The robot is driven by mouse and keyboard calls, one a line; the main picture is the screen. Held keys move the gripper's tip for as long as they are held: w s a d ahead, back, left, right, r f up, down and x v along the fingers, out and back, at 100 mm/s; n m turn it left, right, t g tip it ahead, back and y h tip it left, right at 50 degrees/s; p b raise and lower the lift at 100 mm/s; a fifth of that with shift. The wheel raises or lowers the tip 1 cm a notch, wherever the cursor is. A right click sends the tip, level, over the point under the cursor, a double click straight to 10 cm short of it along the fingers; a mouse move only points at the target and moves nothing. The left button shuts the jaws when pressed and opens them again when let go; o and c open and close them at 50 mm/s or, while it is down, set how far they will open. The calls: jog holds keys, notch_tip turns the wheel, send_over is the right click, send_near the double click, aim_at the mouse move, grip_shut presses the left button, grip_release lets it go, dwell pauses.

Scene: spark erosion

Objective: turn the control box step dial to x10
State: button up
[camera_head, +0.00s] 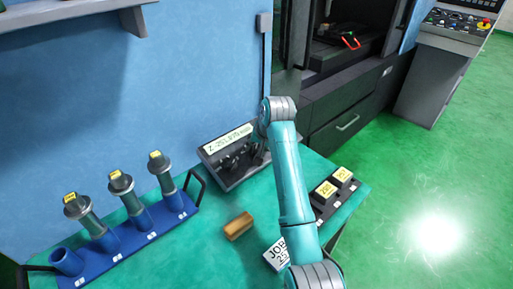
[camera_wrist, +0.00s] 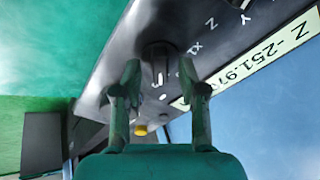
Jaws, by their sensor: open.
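The control box (camera_head: 210,163) stands at the back of the green table, its lit display (camera_head: 228,138) facing up and forward. In the wrist view the dark box face (camera_wrist: 125,60) appears turned around, with the display (camera_wrist: 265,62) at the right. My gripper (camera_wrist: 159,69) is open, with one finger on each side of a dark dial (camera_wrist: 155,52) with a white pointer line. An x1 label shows beside this dial; Z and Y labels lie farther up. My right finger covers part of the markings, so I cannot read the dial's setting or see x10. Finger contact is unclear.
A blue rack (camera_head: 110,250) with several tool holders lies at the left. A brown block (camera_head: 238,226) and a JOB card (camera_head: 274,256) lie on the table. Black boxes with yellow labels (camera_head: 326,190) stand at the right. A blue wall is behind.

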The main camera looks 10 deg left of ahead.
jog(key=shift+f, duration=0.15)
grip_shut()
jog(key=shift+n, duration=0.4)
jog(key=n, duration=0.4)
jog(key=shift+n+y, duration=0.3)
jog(key=shift+n+g+y, duration=0.3)
jog(key=shift+n+g, duration=0.1)
jog(key=shift+n, duration=1.9)
grip_release()
